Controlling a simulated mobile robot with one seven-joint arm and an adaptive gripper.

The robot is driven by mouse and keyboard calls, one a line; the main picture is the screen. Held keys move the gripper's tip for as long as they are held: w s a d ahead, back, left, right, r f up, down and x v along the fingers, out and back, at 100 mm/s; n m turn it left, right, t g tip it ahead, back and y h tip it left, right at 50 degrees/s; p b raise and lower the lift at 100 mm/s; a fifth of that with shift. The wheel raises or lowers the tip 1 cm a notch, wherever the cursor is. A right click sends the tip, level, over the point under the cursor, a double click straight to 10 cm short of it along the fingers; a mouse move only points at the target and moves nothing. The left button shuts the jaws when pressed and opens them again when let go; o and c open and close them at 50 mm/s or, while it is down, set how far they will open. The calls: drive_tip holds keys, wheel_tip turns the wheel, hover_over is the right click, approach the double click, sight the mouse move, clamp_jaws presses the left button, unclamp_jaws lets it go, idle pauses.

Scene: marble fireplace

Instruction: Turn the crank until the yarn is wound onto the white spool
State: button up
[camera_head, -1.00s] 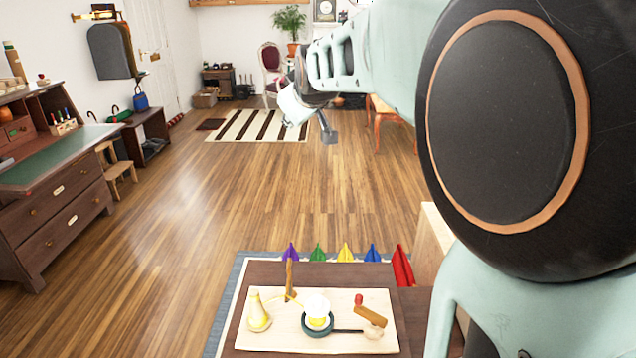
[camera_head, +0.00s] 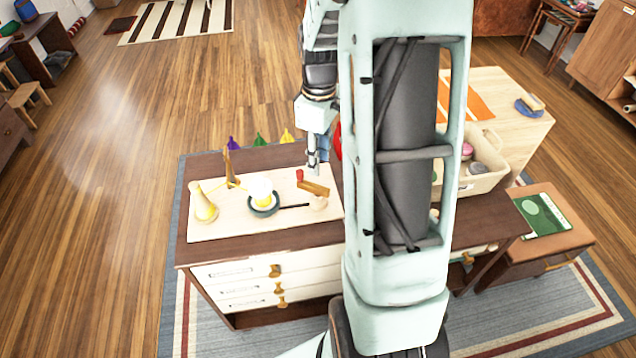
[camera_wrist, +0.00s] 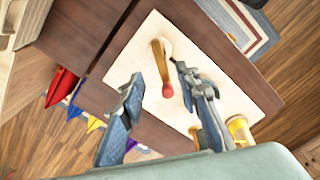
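The wooden crank arm (camera_head: 315,188) with its red knob (camera_head: 299,175) is at the right part of a pale board (camera_head: 225,228). The white spool (camera_head: 262,188), with yellow at its lower part, stands in a dark round base left of the crank. A yellow yarn cone (camera_head: 205,208) stands further left, and a yellow strand runs by a wooden post (camera_head: 231,168). My gripper (camera_head: 313,164) is near the crank, just behind it in the head view. In the wrist view my gripper (camera_wrist: 158,72) is open and empty, with the red knob (camera_wrist: 168,90) showing between its fingers, apparently below them.
The board lies on a dark-topped cabinet (camera_head: 300,235) with white drawers. Coloured pointed pieces (camera_head: 259,139) line its back edge. A beige bin (camera_head: 482,160) stands to the right, beyond my arm, which hides part of the cabinet top. Open floor lies left.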

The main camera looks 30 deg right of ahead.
sight(319, 187)
wheel_tip(319, 187, down, 10)
drive_tip(key=shift+r+b, duration=0.2)
drive_tip(key=shift+b, duration=0.15)
clamp_jaws()
